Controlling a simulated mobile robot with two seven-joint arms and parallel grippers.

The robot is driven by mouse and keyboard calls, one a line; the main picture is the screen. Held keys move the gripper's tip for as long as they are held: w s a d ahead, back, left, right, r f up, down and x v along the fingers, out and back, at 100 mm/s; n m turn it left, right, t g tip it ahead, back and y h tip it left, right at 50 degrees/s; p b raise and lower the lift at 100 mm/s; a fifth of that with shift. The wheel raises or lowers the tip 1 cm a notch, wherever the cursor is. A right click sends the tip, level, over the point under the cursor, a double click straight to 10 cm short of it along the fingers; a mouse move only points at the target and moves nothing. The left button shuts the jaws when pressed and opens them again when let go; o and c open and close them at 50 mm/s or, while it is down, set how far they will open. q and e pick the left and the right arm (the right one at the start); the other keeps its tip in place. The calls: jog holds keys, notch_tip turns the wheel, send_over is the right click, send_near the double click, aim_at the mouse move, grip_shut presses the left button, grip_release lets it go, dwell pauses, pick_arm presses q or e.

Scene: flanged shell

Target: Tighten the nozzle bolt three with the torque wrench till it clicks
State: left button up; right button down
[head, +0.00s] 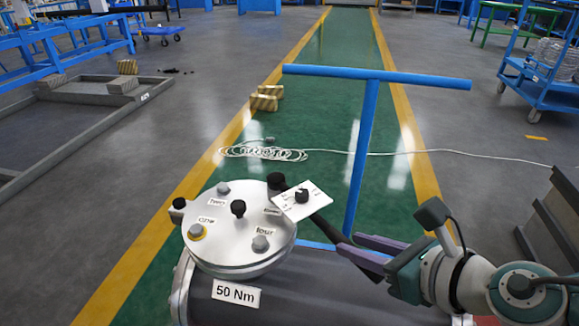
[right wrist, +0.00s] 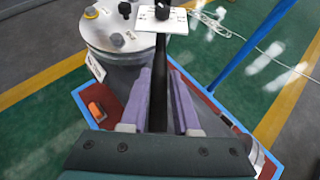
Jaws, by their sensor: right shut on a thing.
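The shell's round silver flange lid (head: 225,262) carries grey bolts with small labels. The label beside the wrench (head: 272,211) seems to read three; its bolt is hidden under the wrench head. The bolt labelled four (head: 260,242) is at the front right, and another bolt (head: 196,231) has a yellow ring. The black torque wrench (head: 322,227) has its head at the lid's right rim and a white dial card on it. My right gripper (head: 352,246) is shut on its handle; the shaft also shows between the purple fingers in the right wrist view (right wrist: 160,60). My left gripper is out of view.
A blue T-shaped handle (head: 360,150) stands just behind the wrench. A 50 Nm label (head: 236,293) is on the dark shell body. An orange item (right wrist: 98,112) lies on the red deck. A white coiled cable (head: 262,153) and boxes (head: 265,100) lie on the green lane.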

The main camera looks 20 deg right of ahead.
jog(key=shift+w+d+r, duration=0.1)
jog(key=shift+d, duration=0.15)
dwell(0.3)
jog(key=shift+r+p, duration=3)
jog(key=shift+r, duration=0.05)
